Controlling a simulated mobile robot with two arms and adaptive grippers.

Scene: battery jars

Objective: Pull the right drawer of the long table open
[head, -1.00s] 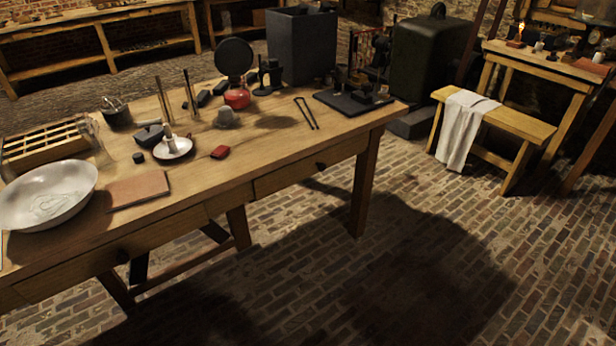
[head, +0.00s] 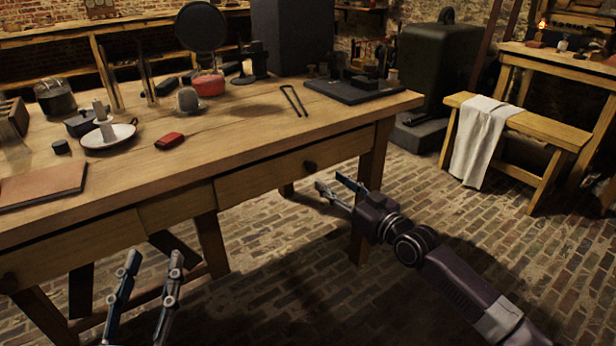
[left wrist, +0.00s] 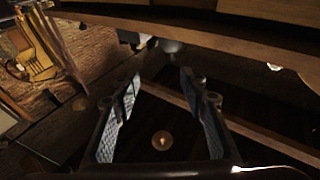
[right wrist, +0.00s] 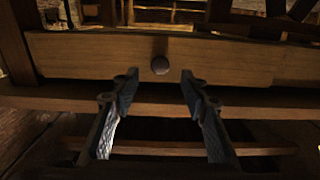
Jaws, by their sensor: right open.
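The long table (head: 236,131) stretches across the head view. Its right drawer (head: 270,178) is shut, with a dark round knob (head: 309,166) on its front. In the right wrist view, the drawer front (right wrist: 100,58) and its knob (right wrist: 160,65) are straight ahead, just beyond and between the fingertips. My right gripper (head: 333,188) is open and empty, below and in front of the knob; its fingers also show in the right wrist view (right wrist: 160,82). My left gripper (head: 154,258) is open and empty in front of the table's left part, and shows in the left wrist view (left wrist: 159,80).
On the table are a red block (head: 170,141), a white dish (head: 122,138), a dark tray (head: 350,92) and black tongs (head: 293,100). A bench with a white cloth (head: 480,140) stands at the right.

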